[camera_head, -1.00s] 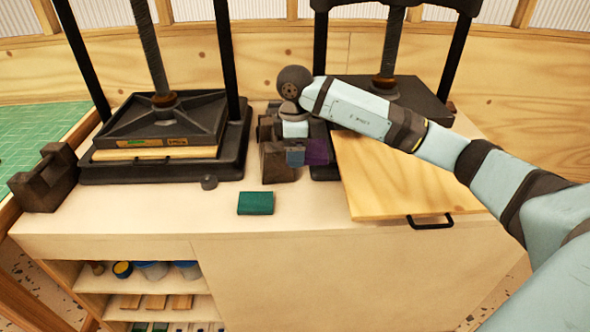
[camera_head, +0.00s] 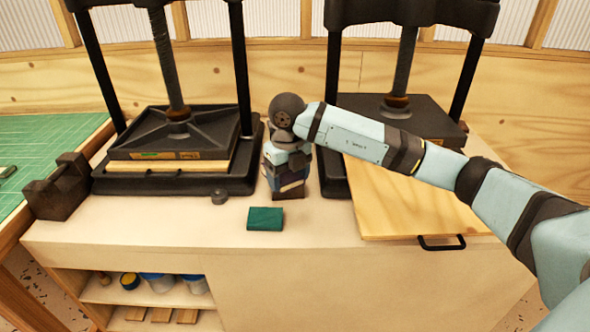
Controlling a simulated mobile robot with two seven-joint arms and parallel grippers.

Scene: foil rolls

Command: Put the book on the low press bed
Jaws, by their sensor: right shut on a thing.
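My right gripper (camera_head: 284,163) points down between the two presses and is shut on a small dark blue and purple thing (camera_head: 291,186), which looks like a book. The fingers and the wrist hide much of it. It is at a dark brown block (camera_head: 289,195); I cannot tell whether they touch. A green book (camera_head: 265,219) lies flat on the bench top in front. The left press has a black bed (camera_head: 150,184) with a pale board (camera_head: 168,165) under its platen. The right press has a black bed (camera_head: 331,182), partly hidden by my right arm. My left gripper is not in view.
A wooden board (camera_head: 410,212) with a black handle (camera_head: 441,243) lies before the right press. A dark notched block (camera_head: 58,188) stands at the left, beside a green mat (camera_head: 35,160). A small grey cylinder (camera_head: 218,196) sits near the left press. The bench front is mostly clear.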

